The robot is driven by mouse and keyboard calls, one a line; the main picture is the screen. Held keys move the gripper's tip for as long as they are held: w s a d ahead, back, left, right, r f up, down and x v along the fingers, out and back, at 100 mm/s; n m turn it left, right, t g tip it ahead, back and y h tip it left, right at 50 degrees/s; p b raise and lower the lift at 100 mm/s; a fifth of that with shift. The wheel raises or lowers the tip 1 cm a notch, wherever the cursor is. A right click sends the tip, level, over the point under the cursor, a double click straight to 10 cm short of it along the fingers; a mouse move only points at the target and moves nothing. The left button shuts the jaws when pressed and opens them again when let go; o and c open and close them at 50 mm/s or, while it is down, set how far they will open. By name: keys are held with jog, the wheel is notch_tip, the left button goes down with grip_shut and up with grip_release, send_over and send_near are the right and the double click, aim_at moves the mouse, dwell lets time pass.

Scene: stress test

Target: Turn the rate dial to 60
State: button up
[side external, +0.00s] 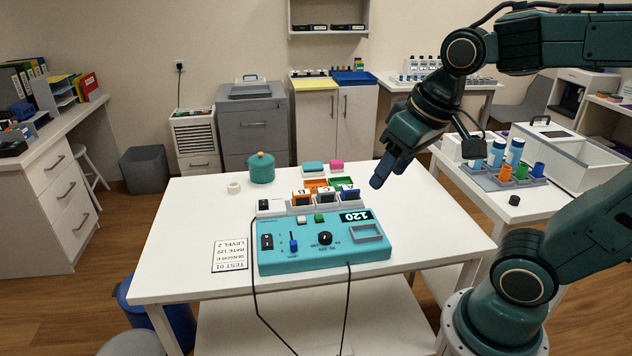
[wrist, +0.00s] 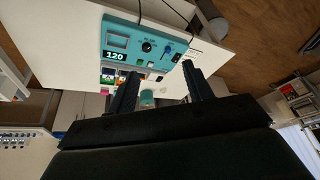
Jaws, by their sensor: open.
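The teal control box (side external: 315,258) sits on the white table and also shows in the wrist view (wrist: 130,38). Its black round rate dial (side external: 325,238) is near the middle of the top face and shows in the wrist view too (wrist: 147,47). The dial's exact pointer direction is too small to read. The display (side external: 356,216) reads 120, also in the wrist view (wrist: 115,55). My gripper (side external: 378,181) is above and behind the box's right side, apart from it. In the wrist view its fingers (wrist: 163,88) are spread with nothing between them.
The box also has a blue slider (side external: 293,245), a black switch (side external: 267,242) and a green button (side external: 319,218). Behind it stand sensor blocks in holders (side external: 325,198) and a teal pot (side external: 261,168). A printed card (side external: 230,255) lies left. A black cable crosses the front edge.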

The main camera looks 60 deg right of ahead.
jog(key=w+d+f+m+g, duration=0.1)
jog(key=w+d+f+m, duration=0.1)
jog(key=w, duration=0.3)
jog(key=w+d+f+m+g, duration=0.1)
jog(key=w+d+f+m, duration=0.1)
jog(key=w, duration=0.3)
jog(key=m+g, duration=0.2)
jog(key=m, duration=0.1)
send_over(325, 234)
notch_tip(325, 234, down, 9)
notch_tip(325, 234, down, 14)
jog(key=shift+r, duration=0.1)
dwell(0.3)
jog(key=c, duration=1)
